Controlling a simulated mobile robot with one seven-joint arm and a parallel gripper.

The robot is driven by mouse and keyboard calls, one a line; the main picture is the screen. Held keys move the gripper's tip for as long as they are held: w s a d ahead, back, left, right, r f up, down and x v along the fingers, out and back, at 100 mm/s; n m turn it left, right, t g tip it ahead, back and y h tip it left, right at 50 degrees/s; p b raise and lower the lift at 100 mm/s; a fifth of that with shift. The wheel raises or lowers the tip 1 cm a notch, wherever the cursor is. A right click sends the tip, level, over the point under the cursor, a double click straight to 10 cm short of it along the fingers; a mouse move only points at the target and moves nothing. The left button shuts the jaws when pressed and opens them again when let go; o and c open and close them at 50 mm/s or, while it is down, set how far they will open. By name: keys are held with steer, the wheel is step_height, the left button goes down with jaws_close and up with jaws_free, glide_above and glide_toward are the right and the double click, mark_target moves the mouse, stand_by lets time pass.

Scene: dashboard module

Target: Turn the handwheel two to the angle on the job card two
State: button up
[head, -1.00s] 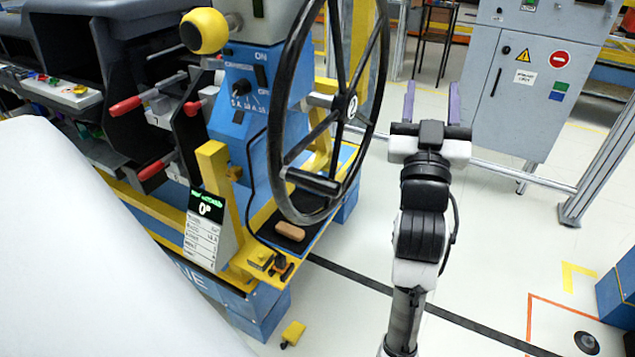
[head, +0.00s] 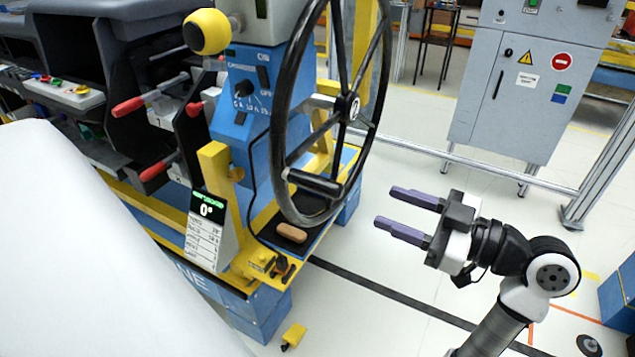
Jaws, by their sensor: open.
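A large black handwheel (head: 366,122) with a hub marked 2 stands upright, nearly edge-on, at the middle of the head view. A dark crank handle (head: 314,182) sticks out from its lower rim. A small card stand (head: 205,235) to its lower left has a dark screen showing 0° above several printed lines too small to read. I cannot tell whether it is job card two. My gripper (head: 404,212) is open and empty, to the right of the wheel and apart from it. Its two purple fingers point left toward the wheel.
A yellow ball knob (head: 207,31), red levers (head: 127,107) and a blue column (head: 240,110) stand left of the wheel. A brown block (head: 291,232) lies on a black pad below it. A grey cabinet (head: 530,90) stands behind a rail. Floor around my gripper is clear.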

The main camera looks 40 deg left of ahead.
mark_target(317, 184)
steer(key=shift+n+g, duration=0.3)
steer(key=p+x, duration=0.1)
steer(key=x, duration=0.3)
steer(key=p+x, duration=0.1)
steer(key=x, duration=0.4)
steer(key=p+x, duration=0.1)
steer(key=x, duration=0.4)
steer(key=shift+s+d, duration=0.15)
steer(key=shift+s, duration=0.1)
jaws_close()
